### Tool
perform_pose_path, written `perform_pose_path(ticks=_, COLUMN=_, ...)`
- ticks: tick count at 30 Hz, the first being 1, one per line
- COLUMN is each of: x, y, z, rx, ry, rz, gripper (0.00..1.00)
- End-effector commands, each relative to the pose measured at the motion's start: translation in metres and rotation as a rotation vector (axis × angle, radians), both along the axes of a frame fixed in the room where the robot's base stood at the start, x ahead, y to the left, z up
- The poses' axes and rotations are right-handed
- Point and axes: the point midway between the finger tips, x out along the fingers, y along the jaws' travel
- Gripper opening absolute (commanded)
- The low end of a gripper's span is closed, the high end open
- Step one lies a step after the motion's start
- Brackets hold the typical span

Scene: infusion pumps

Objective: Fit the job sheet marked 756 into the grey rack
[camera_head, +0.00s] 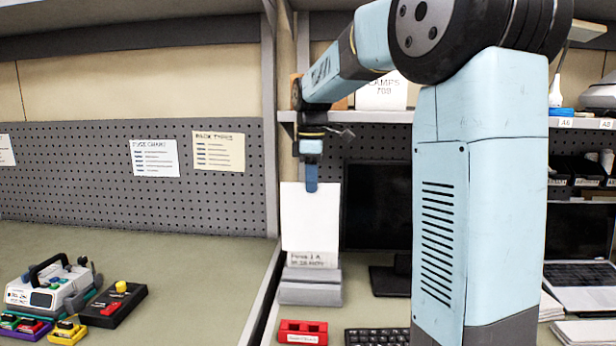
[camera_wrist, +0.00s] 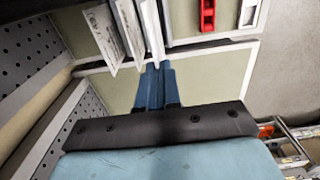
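My gripper (camera_head: 311,180) is shut on the top edge of a white sheet (camera_head: 310,220), which hangs upright. In the wrist view the blue fingers (camera_wrist: 155,85) close on the thin sheet (camera_wrist: 150,30). The grey rack (camera_head: 310,292) stands on the bench straight below in the head view. A strip with small print (camera_head: 312,259) shows between the sheet's plain part and the rack; I cannot tell whether it belongs to the held sheet or to one behind. The number 756 is not legible. Whether the sheet's lower edge touches the rack is unclear.
A red holder (camera_head: 303,331) sits in front of the rack, with a keyboard (camera_head: 377,337) to its right. A dark monitor (camera_head: 376,205) stands close on the right. A grey upright post (camera_head: 269,120) is on the left. More printed cards (camera_wrist: 103,35) stand beside the held sheet.

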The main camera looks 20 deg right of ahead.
Motion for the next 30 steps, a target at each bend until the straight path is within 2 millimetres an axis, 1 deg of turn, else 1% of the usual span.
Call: perform_pose_path(ticks=30, x=0.000, y=0.000, z=-0.058, rx=-0.001, ry=0.001, rz=0.000, gripper=0.00)
